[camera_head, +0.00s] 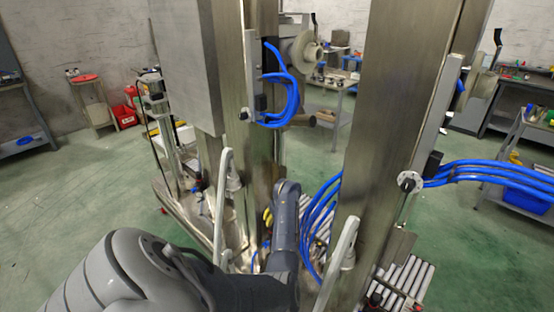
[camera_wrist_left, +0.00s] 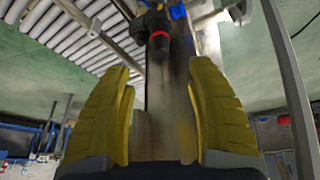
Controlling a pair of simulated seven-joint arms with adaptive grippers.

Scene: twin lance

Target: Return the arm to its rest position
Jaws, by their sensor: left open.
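My left arm (camera_head: 285,235) comes in from the lower left in the head view and reaches up between two metal columns. My left gripper (camera_head: 267,216) shows there only as a small yellow patch beside the arm, mostly hidden. In the left wrist view its two yellow fingers (camera_wrist_left: 162,72) stand wide apart with nothing gripped between them. Beyond them is a metal upright (camera_wrist_left: 166,110) with a dark fitting bearing a red ring (camera_wrist_left: 159,36). My right gripper is in neither view.
The left metal column (camera_head: 190,65) and right metal column (camera_head: 395,120) stand close to the arm. Blue hoses (camera_head: 318,225) hang near it. Pale handles (camera_head: 222,205) rise on either side. Metal rollers (camera_head: 412,280) lie low right. Green floor (camera_head: 90,195) is open at left.

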